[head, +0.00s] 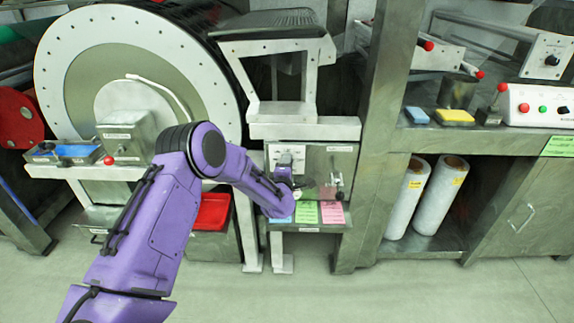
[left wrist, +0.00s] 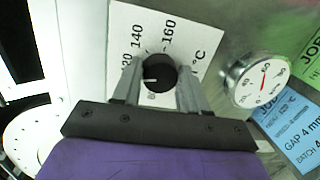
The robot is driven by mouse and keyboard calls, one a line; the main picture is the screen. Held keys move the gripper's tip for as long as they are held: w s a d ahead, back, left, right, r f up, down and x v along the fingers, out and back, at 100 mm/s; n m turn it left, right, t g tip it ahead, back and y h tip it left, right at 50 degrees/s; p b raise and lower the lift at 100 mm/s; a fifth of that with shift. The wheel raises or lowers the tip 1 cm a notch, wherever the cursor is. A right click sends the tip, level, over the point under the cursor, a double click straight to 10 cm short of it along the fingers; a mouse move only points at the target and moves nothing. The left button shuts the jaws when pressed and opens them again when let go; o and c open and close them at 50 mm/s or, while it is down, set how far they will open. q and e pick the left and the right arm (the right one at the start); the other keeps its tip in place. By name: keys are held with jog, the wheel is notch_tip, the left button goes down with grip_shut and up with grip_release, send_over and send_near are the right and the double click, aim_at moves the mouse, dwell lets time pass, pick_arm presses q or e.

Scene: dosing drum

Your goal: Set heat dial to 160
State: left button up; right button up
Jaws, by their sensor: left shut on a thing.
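The heat dial is a black round knob (left wrist: 160,72) on a white scale plate (left wrist: 190,20), seen in the left wrist view. The plate has numbers including 140 and 160, and a °C mark. A short white mark on the knob points to the left in that view, away from the 160; its exact reading is unclear. My left gripper (left wrist: 158,88) is shut on the knob, one finger on each side. In the head view my left gripper (head: 285,178) is at the panel below the white scale plate (head: 290,153), and my arm hides the knob. My right gripper is not in view.
A round gauge (left wrist: 262,80) with a red needle sits right of the knob. Blue (head: 281,216), green (head: 306,212) and pink (head: 332,212) cards lie below the panel. A large drum (head: 60,75) stands left, a steel post (head: 380,130) right.

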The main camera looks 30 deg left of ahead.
pick_arm(q)
jog(key=m, duration=0.6)
jog(key=m+g+y+p, duration=0.1)
jog(key=m, duration=0.5)
jog(key=m+y, duration=0.1)
jog(key=m, duration=0.5)
jog(key=shift+s+f+m+g, duration=0.1)
jog(key=shift+f+m+g, duration=0.25)
jog(key=shift+m+g, duration=0.05)
jog(key=shift+y, duration=0.3)
jog(key=o, duration=1)
jog(key=shift+o, duration=0.2)
jog(key=shift+r, duration=0.1)
jog(key=v, duration=1)
jog(key=shift+s+p, duration=0.2)
jog(key=shift+p, duration=0.15)
